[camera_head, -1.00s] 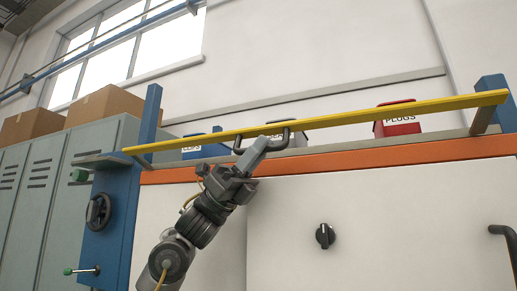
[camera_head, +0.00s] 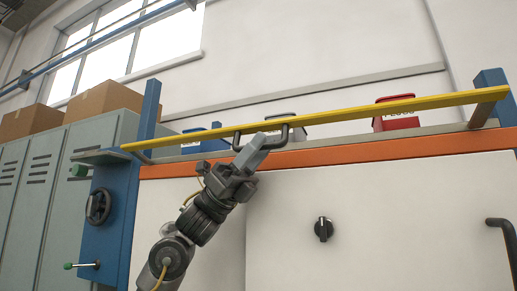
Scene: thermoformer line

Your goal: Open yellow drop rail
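The yellow drop rail (camera_head: 370,111) is a long bar across the front of the machine, slanting up to the right in the head view. A dark U-shaped handle (camera_head: 285,131) hangs from it left of its middle. My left gripper (camera_head: 257,146) comes up from below with its fingertips at the handle's lower bar. The fingers overlap in this view, so I cannot tell whether they grip the bar. My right gripper is not in view.
A blue post (camera_head: 147,112) stands at the rail's left end and another blue post (camera_head: 495,98) at the right. Behind the rail are a red bin (camera_head: 396,122) and a blue bin (camera_head: 204,145). A white panel with a black knob (camera_head: 324,229) lies below.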

